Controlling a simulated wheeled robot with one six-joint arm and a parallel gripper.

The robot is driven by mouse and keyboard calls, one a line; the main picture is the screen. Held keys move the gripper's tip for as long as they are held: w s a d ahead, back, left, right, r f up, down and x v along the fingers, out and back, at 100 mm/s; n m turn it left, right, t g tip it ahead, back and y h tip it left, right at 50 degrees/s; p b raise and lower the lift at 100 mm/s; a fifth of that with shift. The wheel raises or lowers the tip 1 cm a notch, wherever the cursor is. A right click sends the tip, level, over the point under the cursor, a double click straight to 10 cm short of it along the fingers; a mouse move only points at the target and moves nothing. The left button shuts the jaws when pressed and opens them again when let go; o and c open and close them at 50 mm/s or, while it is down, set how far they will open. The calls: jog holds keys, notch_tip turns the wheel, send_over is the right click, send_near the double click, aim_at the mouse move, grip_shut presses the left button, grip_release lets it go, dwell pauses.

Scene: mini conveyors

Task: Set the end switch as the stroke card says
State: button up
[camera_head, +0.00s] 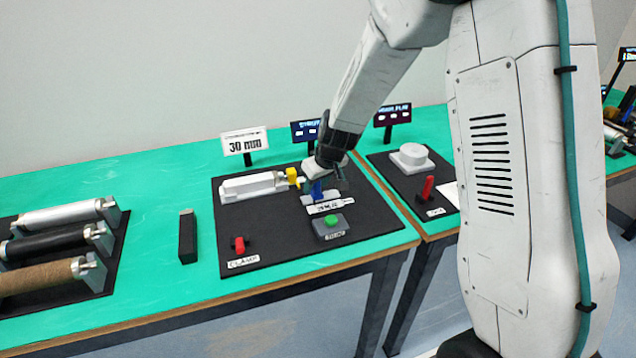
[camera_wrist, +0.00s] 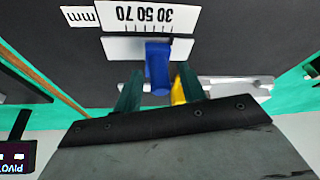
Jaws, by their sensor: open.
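The white stroke card (camera_head: 245,142) reads 30 mm and stands at the back of the black station board. The end switch is a blue slider (camera_wrist: 157,65) on a white plate with a scale of 30, 50 and 70, which appears upside down in the wrist view. The slider stands near the 30 and 50 marks; its exact mark is hard to tell. It also shows in the head view (camera_head: 316,190). My gripper (camera_wrist: 158,92) is open, its two dark green fingers on either side of the slider, with small gaps visible.
A silver cylinder (camera_head: 252,186) with a yellow end lies left of the switch. A red clamp lever (camera_head: 239,245) and a green button (camera_head: 332,221) are at the front. A black block (camera_head: 187,237) stands left of the board. Three rollers lie further left.

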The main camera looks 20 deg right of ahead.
grip_shut()
jog(key=shift+d, duration=0.55)
grip_release()
jog(key=a+v, duration=0.1)
jog(key=v, duration=0.6)
jog(key=shift+s+d+r, duration=0.2)
jog(key=shift+d+r, duration=0.15)
jog(key=shift+d, duration=0.15)
